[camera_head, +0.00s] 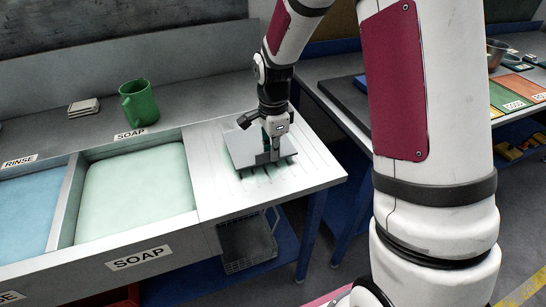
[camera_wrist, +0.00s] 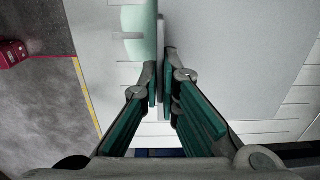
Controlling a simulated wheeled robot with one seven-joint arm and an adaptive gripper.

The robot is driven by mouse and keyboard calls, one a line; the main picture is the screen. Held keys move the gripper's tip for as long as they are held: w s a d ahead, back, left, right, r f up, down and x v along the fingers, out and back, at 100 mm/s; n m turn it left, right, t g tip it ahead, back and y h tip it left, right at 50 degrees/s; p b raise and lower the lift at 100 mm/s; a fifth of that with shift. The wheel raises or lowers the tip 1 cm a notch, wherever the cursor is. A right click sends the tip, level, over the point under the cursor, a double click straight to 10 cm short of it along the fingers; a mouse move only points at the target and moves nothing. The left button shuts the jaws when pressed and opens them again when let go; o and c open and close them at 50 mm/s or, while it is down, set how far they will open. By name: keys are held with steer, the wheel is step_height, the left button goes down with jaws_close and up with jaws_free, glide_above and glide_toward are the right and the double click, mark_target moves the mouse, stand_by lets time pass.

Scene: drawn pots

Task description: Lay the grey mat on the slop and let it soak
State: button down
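The grey mat (camera_head: 246,150) is a flat square over the ribbed draining board right of the soap basin. It fills much of the wrist view (camera_wrist: 235,65). My gripper (camera_head: 274,156) points down at it, its fingers (camera_wrist: 160,88) close together on a thin upright grey strip of the mat. Pale green slop (camera_head: 252,178) shows faintly along the mat's front edge, and a pale green patch (camera_wrist: 138,35) shows beside the mat in the wrist view. The rest of the slop is hidden under the mat. I cannot tell whether the mat touches the board all over.
The soap basin (camera_head: 135,192) holds pale green liquid, and the rinse basin (camera_head: 25,208) holds blue. A green mug (camera_head: 139,103) and small pale stacked pieces (camera_head: 84,107) stand on the back ledge. A wire basket (camera_head: 247,243) hangs below the board. Another table stands at the right.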

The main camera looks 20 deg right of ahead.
steer(key=shift+f, duration=1.2)
steer(key=shift+f, duration=0.15)
steer(key=c, duration=1.8)
jaws_free()
